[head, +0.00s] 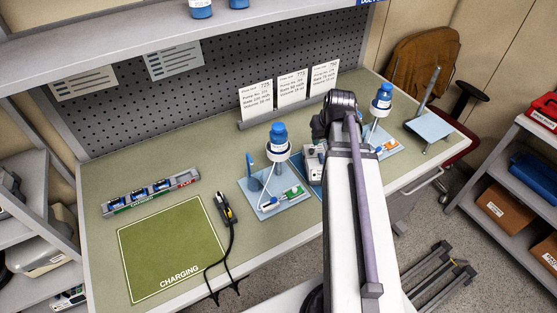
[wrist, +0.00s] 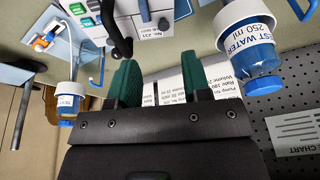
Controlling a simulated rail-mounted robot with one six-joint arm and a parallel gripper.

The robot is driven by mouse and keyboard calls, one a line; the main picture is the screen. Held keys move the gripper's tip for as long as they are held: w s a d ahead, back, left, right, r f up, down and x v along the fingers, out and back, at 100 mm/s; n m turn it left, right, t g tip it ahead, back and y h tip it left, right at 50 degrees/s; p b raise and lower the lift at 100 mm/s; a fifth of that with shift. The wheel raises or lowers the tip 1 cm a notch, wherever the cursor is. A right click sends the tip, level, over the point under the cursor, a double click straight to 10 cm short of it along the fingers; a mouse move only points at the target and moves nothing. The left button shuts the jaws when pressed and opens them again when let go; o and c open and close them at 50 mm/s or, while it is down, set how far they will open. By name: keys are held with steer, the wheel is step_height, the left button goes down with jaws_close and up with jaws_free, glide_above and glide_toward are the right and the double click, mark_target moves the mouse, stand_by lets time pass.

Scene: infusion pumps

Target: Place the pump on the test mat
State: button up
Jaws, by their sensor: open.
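A grey-white pump (head: 313,165) stands at the middle of the bench in the head view, partly hidden behind my arm. In the wrist view the pump (wrist: 150,12) is at the top, with green and white buttons, a black handle and a label that seems to read No. 231. My gripper (wrist: 158,82) has two green fingers, apart and empty, near the handle; I cannot tell whether they touch it. A strip of darker blue mat (head: 318,190) shows by the pump. No readable test label shows on any mat, so I cannot tell for certain which is the test mat.
A green mat (head: 170,248) marked CHARGING lies clear at the left, with a cable plug (head: 226,208) beside it. Stands with blue-capped water bottles (head: 279,138) (head: 381,97) flank the pump. Three cards (head: 292,90) stand behind.

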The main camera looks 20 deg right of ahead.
steer(key=s+a+n+g, duration=0.1)
steer(key=s+a, duration=0.1)
steer(key=a, duration=1)
steer(key=s+a+n+g, duration=0.1)
steer(key=s+a+g, duration=0.1)
steer(key=a, duration=1)
steer(key=shift+s+a+f+n+g+y, duration=0.15)
steer(key=shift+s+f+n+g+y, duration=0.15)
steer(key=shift+f+n, duration=0.1)
steer(key=shift+f+b, duration=2.85)
